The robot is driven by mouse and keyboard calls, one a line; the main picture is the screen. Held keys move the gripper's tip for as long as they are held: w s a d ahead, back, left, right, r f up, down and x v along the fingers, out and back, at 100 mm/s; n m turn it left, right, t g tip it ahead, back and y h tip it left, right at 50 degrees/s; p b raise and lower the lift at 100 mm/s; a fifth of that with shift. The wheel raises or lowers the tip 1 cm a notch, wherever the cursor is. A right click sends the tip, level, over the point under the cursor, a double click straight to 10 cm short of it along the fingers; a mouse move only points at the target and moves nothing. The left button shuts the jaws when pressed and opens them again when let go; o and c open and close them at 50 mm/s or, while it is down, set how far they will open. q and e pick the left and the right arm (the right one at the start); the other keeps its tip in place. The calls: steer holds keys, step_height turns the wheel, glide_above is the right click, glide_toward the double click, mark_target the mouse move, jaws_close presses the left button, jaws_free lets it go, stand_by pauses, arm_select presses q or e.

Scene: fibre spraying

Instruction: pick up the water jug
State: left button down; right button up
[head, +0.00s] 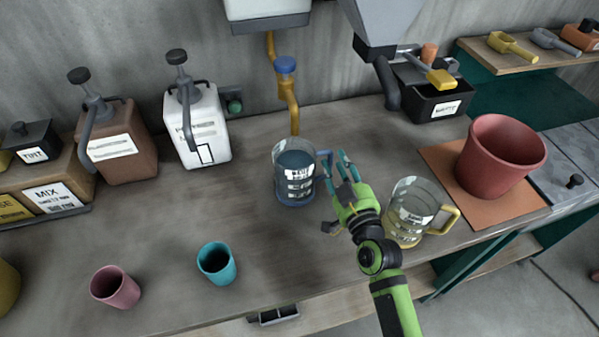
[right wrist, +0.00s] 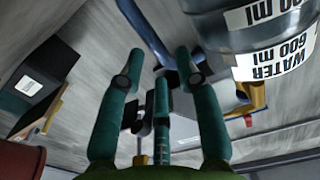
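The water jug (head: 296,178) is a clear measuring jug with a blue base and blue handle, standing upright on the bench below the blue-knobbed tap. In the right wrist view its labelled wall (right wrist: 265,45), reading "WATER 600 ml", fills the top right, and the blue handle (right wrist: 148,32) slants down towards my fingers. My right gripper (head: 338,170) is just right of the jug, at its handle. Its teal fingers (right wrist: 160,62) are spread apart, with the handle near the tips; I cannot tell whether they touch it. My left gripper is not in view.
A jug with a yellow handle (head: 412,212) stands close to my right wrist. A red pot (head: 500,158) is on an orange mat (head: 445,165) to the right. A teal cup (head: 217,264) and a pink cup (head: 116,288) stand front left. The bench between cups and jug is clear.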

mark_target(333, 153)
steer(key=w, duration=0.3)
steer(key=shift+w+a, duration=0.3)
steer(key=shift+s, duration=0.1)
jaws_close()
steer(key=shift+r, duration=0.15)
steer(key=shift+r, duration=0.15)
